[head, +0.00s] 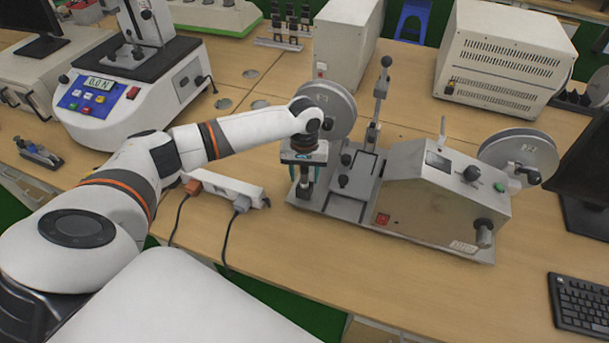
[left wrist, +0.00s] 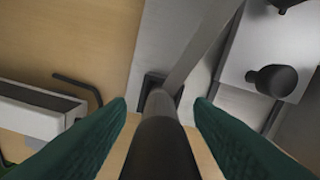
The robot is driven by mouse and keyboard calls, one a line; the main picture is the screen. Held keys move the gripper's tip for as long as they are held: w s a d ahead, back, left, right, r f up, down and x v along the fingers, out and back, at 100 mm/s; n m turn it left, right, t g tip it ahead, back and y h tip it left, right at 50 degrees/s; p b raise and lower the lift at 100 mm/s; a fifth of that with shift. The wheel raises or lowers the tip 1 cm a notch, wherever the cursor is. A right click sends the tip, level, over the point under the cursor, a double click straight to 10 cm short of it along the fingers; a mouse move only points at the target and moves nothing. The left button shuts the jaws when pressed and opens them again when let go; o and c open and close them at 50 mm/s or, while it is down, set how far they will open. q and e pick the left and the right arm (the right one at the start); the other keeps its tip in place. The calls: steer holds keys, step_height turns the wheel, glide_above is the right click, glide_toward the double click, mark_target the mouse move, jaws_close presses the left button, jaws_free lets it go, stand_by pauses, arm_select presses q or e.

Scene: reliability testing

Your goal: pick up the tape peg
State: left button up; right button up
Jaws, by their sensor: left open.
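The tape peg seems to be the dark round-ended rod (left wrist: 162,148) in the left wrist view, with a grey shaft running down to a square dark socket on a metal plate. My left gripper (left wrist: 160,125) is open, with one green finger on each side of the rod and visible gaps between. In the head view my left gripper (head: 305,188) points down over the left end of the grey testing machine (head: 408,210). There the gripper hides most of the peg. My right gripper is not in view.
A white power strip (head: 225,188) with plugged-in cables lies left of the gripper. A tall lever (head: 380,95) and a tape wheel (head: 330,105) stand close by. A dark knob (left wrist: 272,80) shows beside the fingers. The front table surface (head: 300,262) is clear.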

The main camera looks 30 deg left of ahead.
arm_select(q)
jaws_close()
steer(key=shift+r, duration=0.15)
step_height(320, 180, up, 10)
steer(key=shift+f+b, duration=0.1)
steer(key=shift+b, duration=0.35)
steer(key=shift+f, duration=0.1)
steer(key=shift+f, duration=2.7)
